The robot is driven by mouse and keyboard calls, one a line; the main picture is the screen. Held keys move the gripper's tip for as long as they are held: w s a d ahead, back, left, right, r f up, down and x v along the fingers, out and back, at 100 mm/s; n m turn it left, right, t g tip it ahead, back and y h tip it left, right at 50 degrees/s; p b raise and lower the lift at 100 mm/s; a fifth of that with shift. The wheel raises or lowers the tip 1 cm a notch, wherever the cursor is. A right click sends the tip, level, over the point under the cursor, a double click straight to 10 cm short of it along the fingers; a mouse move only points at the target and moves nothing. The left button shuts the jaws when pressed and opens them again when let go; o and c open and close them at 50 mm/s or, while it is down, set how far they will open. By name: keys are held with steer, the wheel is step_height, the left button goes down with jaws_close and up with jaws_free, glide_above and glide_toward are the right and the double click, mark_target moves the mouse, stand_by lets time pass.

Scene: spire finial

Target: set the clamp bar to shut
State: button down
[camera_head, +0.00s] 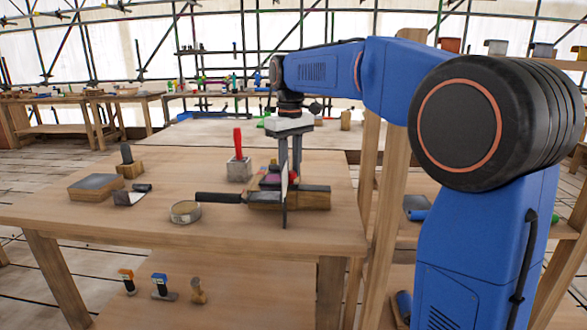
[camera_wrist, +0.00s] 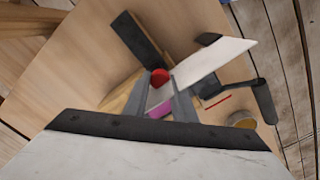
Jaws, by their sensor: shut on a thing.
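A pale flat bar with a dark end, seemingly the clamp bar (camera_head: 285,200), points toward the front of the workbench across a wooden block (camera_head: 263,201). It also shows in the wrist view (camera_wrist: 217,62), slanting to the upper right. My gripper (camera_head: 290,172) reaches down from above, its two grey fingers close together on the bar. In the wrist view my gripper (camera_wrist: 163,95) has a red round knob (camera_wrist: 160,76) and a magenta piece (camera_wrist: 160,113) at its fingertips. A dark strip (camera_head: 305,188) lies along the block. The fingers hide the bar's inner end.
A black handle (camera_head: 219,198) sticks out left of the block, near a round tin (camera_head: 185,212). A red-handled tool in a grey holder (camera_head: 239,168) stands behind. A dark-topped block (camera_head: 96,187) lies farther left. The bench front is clear.

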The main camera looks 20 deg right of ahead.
steer(key=c, duration=1.5)
jaws_free()
steer(key=shift+w+a, duration=0.15)
steer(key=shift+a, duration=0.1)
steer(key=shift+o, duration=0.2)
step_height(320, 180, up, 17)
steer(key=shift+r, duration=0.2)
steer(key=shift+d, duration=0.1)
steer(key=s+d+f+m+t, duration=0.2)
steer(key=s+d+f, duration=0.1)
steer(key=s+f, duration=1.4)
steer(key=s+d+f+m+t, duration=0.2)
steer(key=s+d+f, duration=0.2)
steer(key=s+f, duration=1.3)
steer(key=shift+f+t, duration=0.4)
steer(key=shift+f, duration=0.35)
